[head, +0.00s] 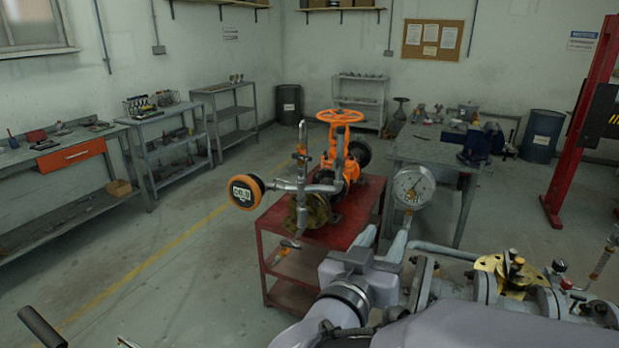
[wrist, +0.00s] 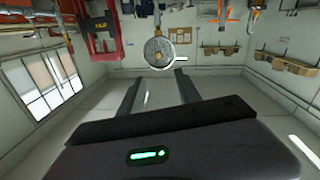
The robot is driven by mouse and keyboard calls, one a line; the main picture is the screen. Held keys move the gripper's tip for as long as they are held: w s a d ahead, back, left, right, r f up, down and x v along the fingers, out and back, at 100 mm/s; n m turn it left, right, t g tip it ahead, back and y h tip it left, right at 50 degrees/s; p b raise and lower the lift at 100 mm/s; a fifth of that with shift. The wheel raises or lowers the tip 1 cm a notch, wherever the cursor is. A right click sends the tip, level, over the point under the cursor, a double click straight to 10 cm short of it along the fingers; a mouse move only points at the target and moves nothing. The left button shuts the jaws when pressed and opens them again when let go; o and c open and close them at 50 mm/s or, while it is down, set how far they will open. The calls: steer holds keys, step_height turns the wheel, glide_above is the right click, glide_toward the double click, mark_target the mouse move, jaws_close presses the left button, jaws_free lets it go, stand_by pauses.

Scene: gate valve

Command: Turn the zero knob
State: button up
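A round white-faced dial gauge (head: 411,187) stands just beyond my gripper in the head view. In the wrist view, which looks upside down, a round gauge (wrist: 158,52) shows ahead, between the lines of the two fingers. I cannot make out the zero knob for certain in either view; it is too small or hidden. My gripper (head: 387,236) is open, with its two fingers apart and nothing between them. It also shows in the wrist view (wrist: 158,80). The fingertips look short of the gauge; the exact distance is unclear.
A red cart (head: 345,222) carries an orange valve with a handwheel (head: 340,116) and an orange-rimmed digital gauge (head: 245,191). Grey pipework with a brass flange (head: 507,268) is at lower right. A workbench (head: 425,150) stands behind.

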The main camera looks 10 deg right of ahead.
mark_target(410, 196)
steer(key=b+x, duration=0.1)
steer(key=x, duration=1.5)
steer(key=shift+s+d, duration=0.1)
steer(key=shift+d, duration=0.05)
jaws_close()
